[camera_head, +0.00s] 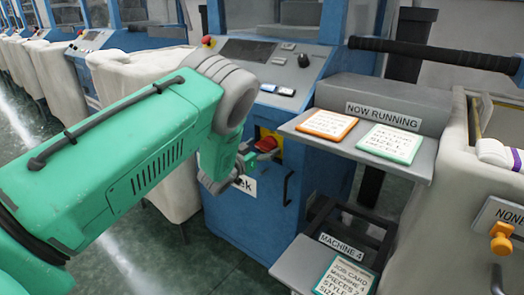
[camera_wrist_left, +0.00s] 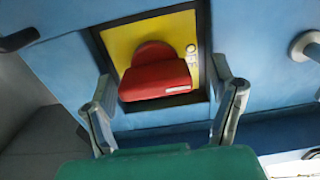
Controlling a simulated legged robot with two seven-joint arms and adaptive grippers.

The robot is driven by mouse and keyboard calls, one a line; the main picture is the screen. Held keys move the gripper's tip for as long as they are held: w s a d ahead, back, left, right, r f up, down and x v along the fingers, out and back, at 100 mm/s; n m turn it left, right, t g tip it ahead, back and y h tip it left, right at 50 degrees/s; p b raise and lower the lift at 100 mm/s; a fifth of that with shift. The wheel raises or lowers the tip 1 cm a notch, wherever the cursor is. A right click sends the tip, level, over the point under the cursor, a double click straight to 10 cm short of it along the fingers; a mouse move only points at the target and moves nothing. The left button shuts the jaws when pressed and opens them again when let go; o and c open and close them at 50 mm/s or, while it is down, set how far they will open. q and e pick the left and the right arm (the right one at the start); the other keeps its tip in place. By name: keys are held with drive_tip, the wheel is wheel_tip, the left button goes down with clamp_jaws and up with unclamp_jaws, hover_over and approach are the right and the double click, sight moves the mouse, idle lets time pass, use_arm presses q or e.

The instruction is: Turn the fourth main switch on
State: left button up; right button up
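The main switch has a red handle (camera_head: 266,144) on a yellow plate (camera_head: 278,143), low on the front of a blue machine (camera_head: 262,205). The wrist view shows the red handle (camera_wrist_left: 157,79) lying across the yellow plate (camera_wrist_left: 122,45), with its rounded hub behind. My left gripper (camera_head: 238,167) is beside the switch, partly hidden by its own wrist. In the wrist view my left gripper (camera_wrist_left: 166,92) is open, with one finger on each side of the handle and visible gaps between. Whether the fingertips reach past the handle's front is unclear. My right gripper is not in view.
A grey shelf marked "NOW RUNNING" (camera_head: 382,115) holds an orange card (camera_head: 327,124) and a green card (camera_head: 390,143). Below, a "MACHINE 4" tray (camera_head: 296,269) holds a job card (camera_head: 345,276). A black handle (camera_head: 287,187) sits right of the switch. Pale covered bins flank the machine.

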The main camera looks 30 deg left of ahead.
use_arm(q)
drive_tip(key=shift+d+r, duration=0.3)
drive_tip(key=shift+d, duration=0.5)
drive_tip(key=c, duration=0.7)
drive_tip(key=shift+a+f, duration=0.15)
drive_tip(key=shift+a, duration=0.15)
drive_tip(key=c, duration=0.5)
drive_tip(key=shift+s+a+f, duration=0.1)
drive_tip(key=shift+a+f, duration=0.05)
drive_tip(key=shift+a, duration=0.4)
drive_tip(key=shift+d+f, duration=0.1)
drive_tip(key=shift+d, duration=0.35)
drive_tip(key=shift+a+m, duration=0.15)
drive_tip(key=shift+m, duration=0.45)
drive_tip(key=shift+s+f+m, duration=0.1)
drive_tip(key=shift+m, duration=0.5)
drive_tip(key=m, duration=0.2)
drive_tip(key=shift+m+p, duration=0.3)
drive_tip(key=shift+p, duration=0.1)
drive_tip(key=m, duration=0.3)
drive_tip(key=shift+m, duration=0.4)
drive_tip(key=m, duration=0.4)
drive_tip(key=shift+f, duration=0.1)
drive_tip(key=m+b, duration=0.1)
drive_tip(key=m, duration=0.4)
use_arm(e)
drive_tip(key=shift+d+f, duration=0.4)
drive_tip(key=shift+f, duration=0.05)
